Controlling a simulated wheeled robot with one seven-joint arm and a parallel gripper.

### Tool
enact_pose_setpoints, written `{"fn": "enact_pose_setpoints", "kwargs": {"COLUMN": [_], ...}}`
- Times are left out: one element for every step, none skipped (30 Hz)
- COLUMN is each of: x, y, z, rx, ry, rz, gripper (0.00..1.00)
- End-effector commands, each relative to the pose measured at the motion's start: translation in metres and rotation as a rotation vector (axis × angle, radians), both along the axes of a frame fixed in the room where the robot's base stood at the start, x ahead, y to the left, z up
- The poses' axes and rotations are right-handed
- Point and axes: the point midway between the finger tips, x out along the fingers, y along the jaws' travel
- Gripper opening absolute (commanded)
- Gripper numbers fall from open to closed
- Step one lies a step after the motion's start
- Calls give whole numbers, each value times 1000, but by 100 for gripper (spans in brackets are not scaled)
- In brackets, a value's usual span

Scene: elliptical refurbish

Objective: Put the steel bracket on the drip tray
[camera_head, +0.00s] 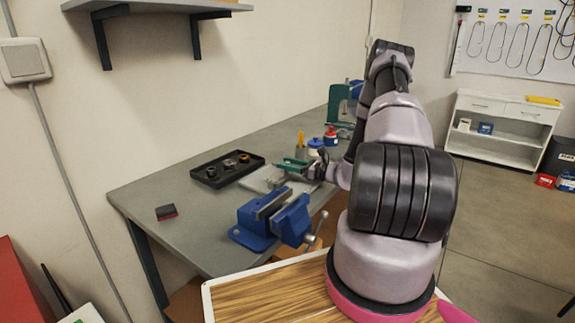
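A shallow black tray (208,174) lies on the grey workbench with a few small round dark parts in it. A pale grey, flat tray-like piece (258,182) lies beside it to the right, behind the blue vise. I cannot tell for sure which of the two is the drip tray. My gripper (314,168) is low over the bench at the right end of the pale piece, next to a small green item (292,163). It is too small and partly covered by my arm to tell whether it holds anything. I cannot pick out the steel bracket for certain.
A blue vise (270,218) stands at the bench's front edge. A dark red-and-black block (166,212) lies at the left. Behind my gripper are a blue-lidded jar (316,146), a red-and-blue container (331,137) and a green machine (338,103). The bench's left end is mostly clear.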

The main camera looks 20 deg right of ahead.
Motion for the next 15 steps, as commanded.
{"fn": "enact_pose_setpoints", "kwargs": {"x": [0, 0, 0, 0, 0, -3, -6, -9, -14, -18, -23, -29, -35, -39, -46], "y": [0, 0, 0, 0, 0, -4, -6, -9, -14, -18, -23, -29, -33, -38, -44], "z": [0, 0, 1, 2, 3, 2, 2, 2, 2, 2, 2, 2, 2, 2, 3], "rx": [0, 0, 0, 0, 0, 0, 0, 0, 1, 1, 1, 0, 0, 0, 1], "ry": [0, 0, 0, 0, 0, 1, 1, 1, 2, 2, 2, 3, 3, 1, 1], "rz": [0, 0, 0, 0, 0, -2, -3, -3, -4, -4, -4, -5, -4, -5, -4], "gripper": [57, 57, 57, 57, 57, 57, 57, 57, 57, 57, 57, 57, 57, 57, 57]}}
